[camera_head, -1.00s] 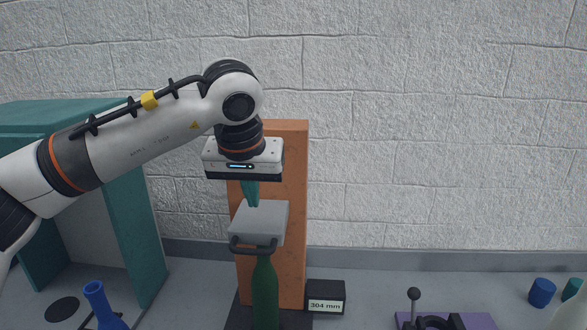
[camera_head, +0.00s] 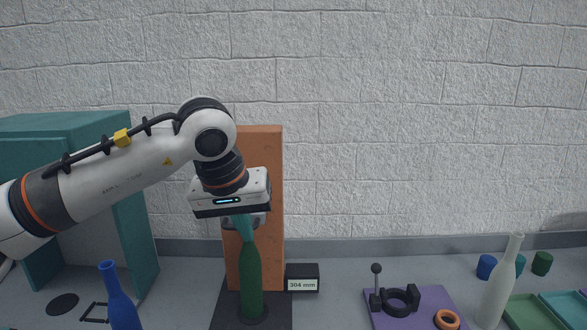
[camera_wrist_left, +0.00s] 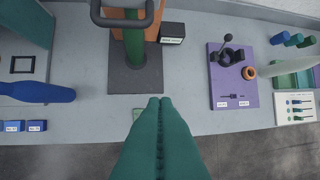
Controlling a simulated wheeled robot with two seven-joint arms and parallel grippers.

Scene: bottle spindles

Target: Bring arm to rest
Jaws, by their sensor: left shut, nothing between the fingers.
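My left gripper (camera_head: 242,238) hangs tip-down in front of the orange post, its teal fingers shut and empty. In the head view it overlaps the top of a green bottle (camera_head: 251,287), which stands upright on a dark base. In the left wrist view the shut fingertips (camera_wrist_left: 159,100) are apart from the green bottle (camera_wrist_left: 134,45), on the near side of its base. The grey sliding head on the post is mostly hidden behind my gripper; its dark handle (camera_wrist_left: 122,20) shows in the wrist view. My right gripper is not in view.
An orange post (camera_head: 270,200) and a "304 mm" display (camera_head: 302,278) stand by the bottle. A teal cabinet (camera_head: 140,210) and a blue bottle (camera_head: 122,308) are left. A purple board (camera_head: 385,318) with a clamp and a white bottle (camera_head: 495,290) are right.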

